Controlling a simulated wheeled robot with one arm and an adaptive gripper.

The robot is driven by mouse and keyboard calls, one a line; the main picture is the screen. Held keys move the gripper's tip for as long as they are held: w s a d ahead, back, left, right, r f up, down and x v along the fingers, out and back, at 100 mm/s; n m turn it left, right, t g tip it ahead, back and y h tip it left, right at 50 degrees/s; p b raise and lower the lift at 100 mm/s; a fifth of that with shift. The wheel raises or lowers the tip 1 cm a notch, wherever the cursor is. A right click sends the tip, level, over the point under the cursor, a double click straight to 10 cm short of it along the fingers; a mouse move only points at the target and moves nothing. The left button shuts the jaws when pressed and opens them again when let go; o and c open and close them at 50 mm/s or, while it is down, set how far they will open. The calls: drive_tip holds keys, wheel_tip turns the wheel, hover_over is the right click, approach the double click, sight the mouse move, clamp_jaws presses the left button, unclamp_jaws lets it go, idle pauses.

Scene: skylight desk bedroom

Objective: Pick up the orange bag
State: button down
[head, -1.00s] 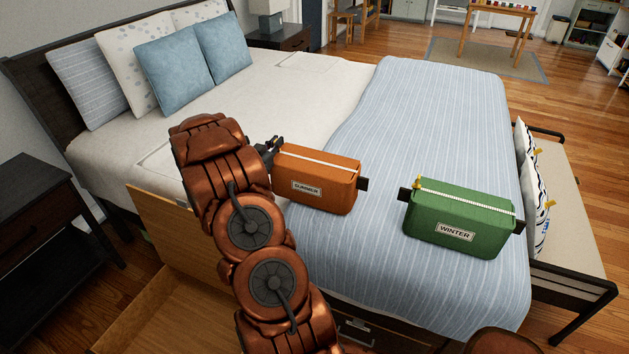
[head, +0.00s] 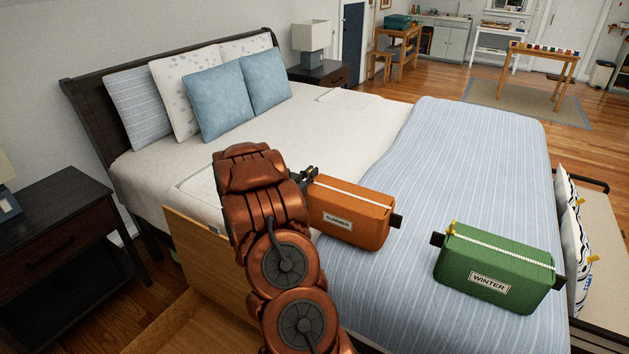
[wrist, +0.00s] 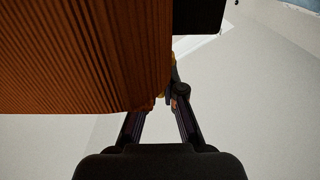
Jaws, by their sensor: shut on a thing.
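The orange bag (head: 365,218) is a box-shaped pouch with a white zip and a "SUMMER" label. It sits upright on the bed, over the edge of the striped blanket; I cannot tell whether it is lifted at all. My gripper (head: 309,177) is at its left end and shut on it, with the grip itself partly hidden. In the wrist view the bag (wrist: 80,55) fills the upper left, and my gripper's fingers (wrist: 167,104) come together beside its end, near a small yellow piece.
A green "WINTER" bag (head: 496,270) stands on the striped blanket (head: 455,180) to the right. Pillows (head: 215,98) lean on the headboard. An open wooden drawer (head: 200,255) juts out at the bed's near side. A dark nightstand (head: 60,225) stands left.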

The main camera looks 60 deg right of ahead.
wheel_tip(320, 180, up, 2)
drive_tip(key=shift+r+p, duration=0.1)
drive_tip(key=shift+p, duration=0.2)
drive_tip(key=shift+s+a+f+b, duration=0.2)
drive_tip(key=shift+b, duration=0.1)
drive_tip(key=s+a+r+b, duration=0.1)
drive_tip(key=s+a+b, duration=0.5)
drive_tip(key=s+a, duration=0.2)
drive_tip(key=shift+s+a, duration=0.4)
drive_tip(key=shift+s, duration=0.35)
drive_tip(key=b, duration=0.3)
drive_tip(key=shift+s+a, duration=0.15)
drive_tip(key=shift+a, duration=0.05)
drive_tip(key=shift+s+a+r+b, duration=0.2)
drive_tip(key=shift+s+a+b, duration=0.45)
drive_tip(key=shift+b, duration=1.95)
drive_tip(key=shift+s, duration=0.15)
drive_tip(key=shift+r, duration=0.1)
